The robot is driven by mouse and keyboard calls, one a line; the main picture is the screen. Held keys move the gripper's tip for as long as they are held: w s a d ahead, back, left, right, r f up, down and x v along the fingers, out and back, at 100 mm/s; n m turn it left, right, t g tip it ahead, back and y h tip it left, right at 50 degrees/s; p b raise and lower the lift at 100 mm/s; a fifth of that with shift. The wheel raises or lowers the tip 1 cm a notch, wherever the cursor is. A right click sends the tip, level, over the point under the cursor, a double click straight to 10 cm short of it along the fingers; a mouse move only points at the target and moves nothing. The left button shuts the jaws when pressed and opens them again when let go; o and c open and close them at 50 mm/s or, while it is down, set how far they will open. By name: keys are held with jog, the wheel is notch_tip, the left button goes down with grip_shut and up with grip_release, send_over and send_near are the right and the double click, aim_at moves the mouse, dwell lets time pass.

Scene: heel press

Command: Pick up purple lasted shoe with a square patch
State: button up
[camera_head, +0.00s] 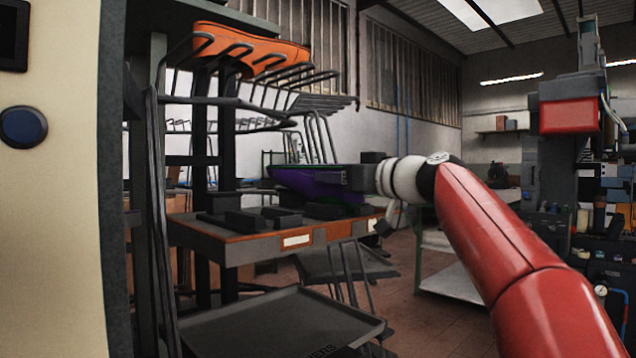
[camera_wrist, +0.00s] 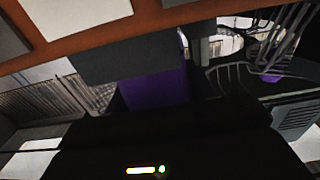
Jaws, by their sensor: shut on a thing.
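A purple lasted shoe (camera_head: 315,186) shows in the head view at the end of my red and white arm, just above the orange-edged table. My gripper (camera_head: 345,178) is shut on the purple shoe and partly hides it. In the wrist view the purple shoe (camera_wrist: 158,82) is a dark purple block in front of the gripper's black body. A square patch cannot be made out on it. Whether the shoe touches the blocks on the table cannot be told.
The table (camera_head: 262,247) carries several dark blocks. A rack with curved prongs (camera_head: 240,60) holds an orange shoe (camera_head: 245,42) above and to the left. A dark tray (camera_head: 275,325) lies low in front. A red-fronted machine (camera_head: 570,116) stands at right.

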jog(key=shift+r, duration=0.15)
jog(key=r+b+v, duration=0.1)
jog(key=b+v, duration=0.1)
jog(key=v, duration=0.7)
jog(key=r+b+v, duration=0.2)
jog(key=b+v, duration=0.1)
jog(key=v, duration=0.6)
jog(key=shift+r, duration=0.3)
